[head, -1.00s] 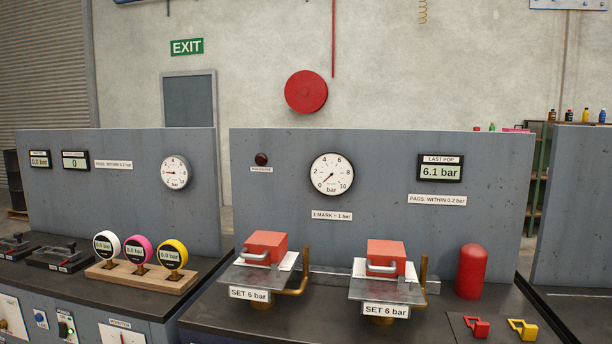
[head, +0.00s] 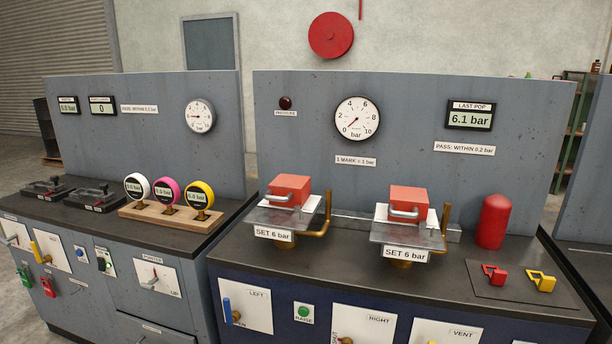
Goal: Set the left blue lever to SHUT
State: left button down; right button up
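The left blue lever (head: 227,311) stands upright at the left side of the white plate marked LEFT (head: 257,309), low on the dark blue bench front. A brass fitting shows beside its lower part. A label near its lower end seems to read OPEN; no SHUT label is readable on this plate. Neither of my grippers is in view.
A green RAISE button (head: 303,311) sits right of the LEFT plate. Plates marked RIGHT (head: 376,324) and VENT (head: 462,334) follow, both cut off below. Two SET 6 bar units, with red blocks (head: 290,190) (head: 409,202), stand on the bench top.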

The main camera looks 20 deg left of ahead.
aim_at(231, 310)
jog(key=u, duration=1.25)
